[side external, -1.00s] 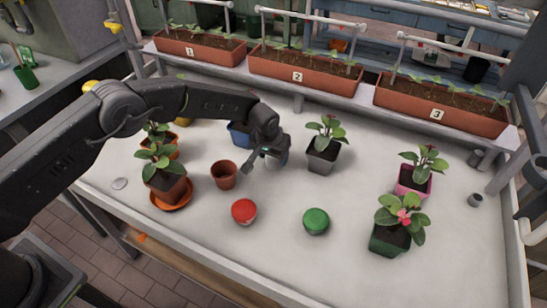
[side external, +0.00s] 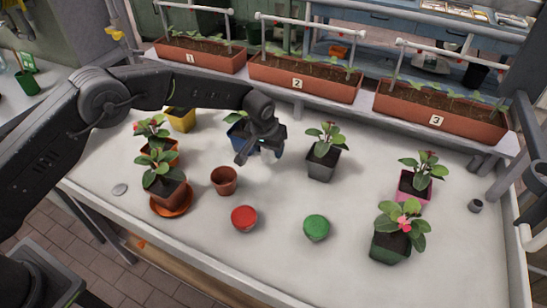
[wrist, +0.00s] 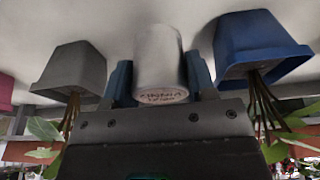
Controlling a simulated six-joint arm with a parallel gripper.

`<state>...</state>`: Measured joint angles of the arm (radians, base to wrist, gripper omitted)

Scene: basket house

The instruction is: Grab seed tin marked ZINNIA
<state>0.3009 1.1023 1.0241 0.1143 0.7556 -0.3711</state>
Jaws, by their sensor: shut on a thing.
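In the side external view my gripper (side external: 261,158) is over the table, in front of the blue pot, and mostly hides the tin. I cannot tell there whether the tin touches the table. A red-topped tin (side external: 244,218) and a green-topped tin (side external: 316,227) stand nearer the front; their labels cannot be read.
The blue pot (side external: 240,133) and grey pot (side external: 322,163) stand close to my gripper, and an empty terracotta pot (side external: 224,181) is at its front left. Potted plants stand at both sides. Numbered planters (side external: 305,84) line the back.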

